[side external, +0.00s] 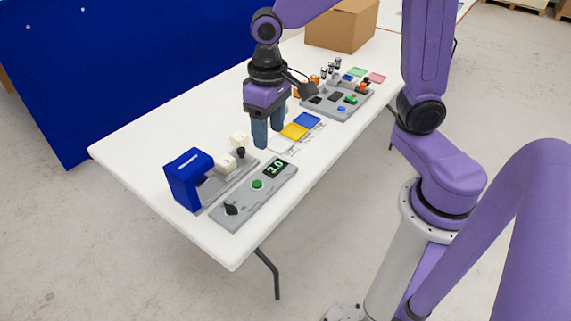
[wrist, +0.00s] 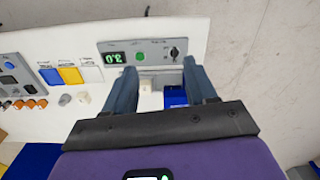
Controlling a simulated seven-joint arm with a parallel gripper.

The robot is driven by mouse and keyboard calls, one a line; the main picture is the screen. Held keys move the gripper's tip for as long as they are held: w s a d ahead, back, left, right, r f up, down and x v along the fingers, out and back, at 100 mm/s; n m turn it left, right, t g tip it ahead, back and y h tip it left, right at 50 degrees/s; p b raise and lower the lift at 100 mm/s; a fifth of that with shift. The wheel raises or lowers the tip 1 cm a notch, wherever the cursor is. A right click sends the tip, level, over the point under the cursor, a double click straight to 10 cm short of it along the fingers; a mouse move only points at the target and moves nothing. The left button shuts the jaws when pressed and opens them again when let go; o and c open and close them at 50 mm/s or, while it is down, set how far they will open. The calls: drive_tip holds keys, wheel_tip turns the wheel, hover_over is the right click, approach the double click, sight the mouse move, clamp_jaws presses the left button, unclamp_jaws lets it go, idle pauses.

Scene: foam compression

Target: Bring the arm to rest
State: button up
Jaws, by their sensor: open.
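My gripper (side external: 267,133) is above the white table (side external: 130,148), with its two dark blue fingers pointing down. In the wrist view my gripper (wrist: 163,82) has its fingers apart and nothing shows held between them. Below and beside it is a press-like device with a blue block (side external: 187,180) and white foam-like pieces (side external: 226,163). In the wrist view the blue block (wrist: 175,98) partly hides behind a finger. A grey control panel (side external: 253,197) lies in front of it, with a green button, a black knob and a display reading 3.0.
A yellow card (side external: 294,131) and a blue card (side external: 307,121) lie to the right of the gripper. A cardboard box (side external: 341,25) stands at the far end. A blue panel (side external: 120,60) stands behind the table.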

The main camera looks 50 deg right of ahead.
drive_tip(key=s+d+n, duration=0.2)
drive_tip(key=s+n, duration=0.3)
drive_tip(key=s, duration=0.4)
drive_tip(key=s+d+n, duration=0.3)
drive_tip(key=s+n, duration=0.3)
drive_tip(key=s, duration=0.3)
drive_tip(key=shift+f, duration=0.2)
